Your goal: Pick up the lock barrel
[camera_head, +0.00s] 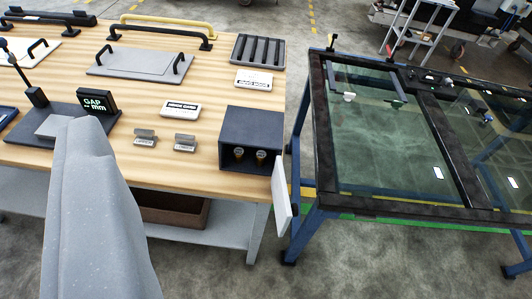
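Two small brass-coloured cylinders, which look like lock barrels, stand side by side inside a dark open-fronted box at the table's front right corner: the left cylinder (238,154) and the right cylinder (261,157). I cannot tell which one is the task's lock barrel. The dark box (254,122) has a white door (284,197) swung open at its right side. A large grey part of my own arm fills the lower left and hides some of the table. No gripper fingers can be made out, and nothing of mine is near the box.
The wooden table (215,75) holds a gap gauge display (97,101), two small grey blocks (145,137), a white label plate (181,109), a slotted dark tray (258,51) and handled panels. A glass-topped blue frame (385,130) stands right. Concrete floor is free at the lower right.

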